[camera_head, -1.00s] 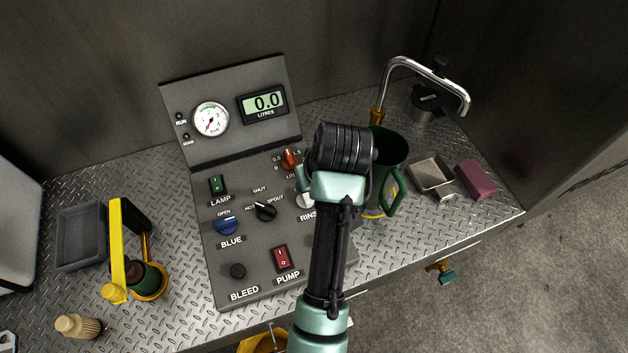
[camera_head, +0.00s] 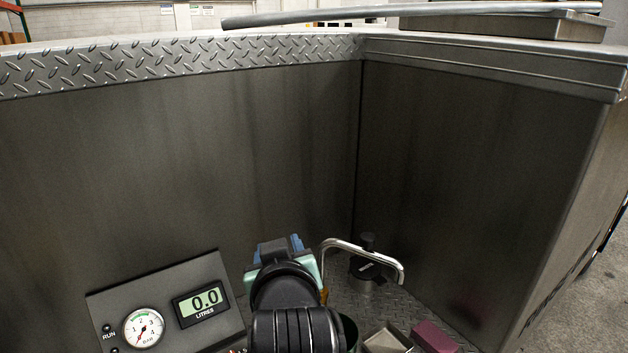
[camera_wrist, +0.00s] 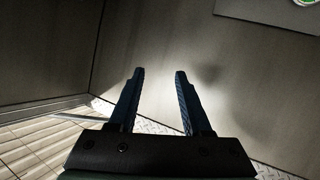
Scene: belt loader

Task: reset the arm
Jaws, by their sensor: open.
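My gripper shows in the wrist view (camera_wrist: 160,75) with its two dark fingers apart and nothing between them. It faces a dark metal wall (camera_wrist: 155,40). In the head view my arm rises from the bottom middle, and the jaws are mostly hidden behind the wrist, with only blue parts (camera_head: 296,243) showing.
The panel's display (camera_head: 202,303) reads 0.0 and its gauge (camera_head: 144,328) stands left of it. A green mug (camera_head: 349,330), a metal tray (camera_head: 388,340) and a purple block (camera_head: 434,337) are at the bottom. Tall metal walls (camera_head: 470,190) close the back and right.

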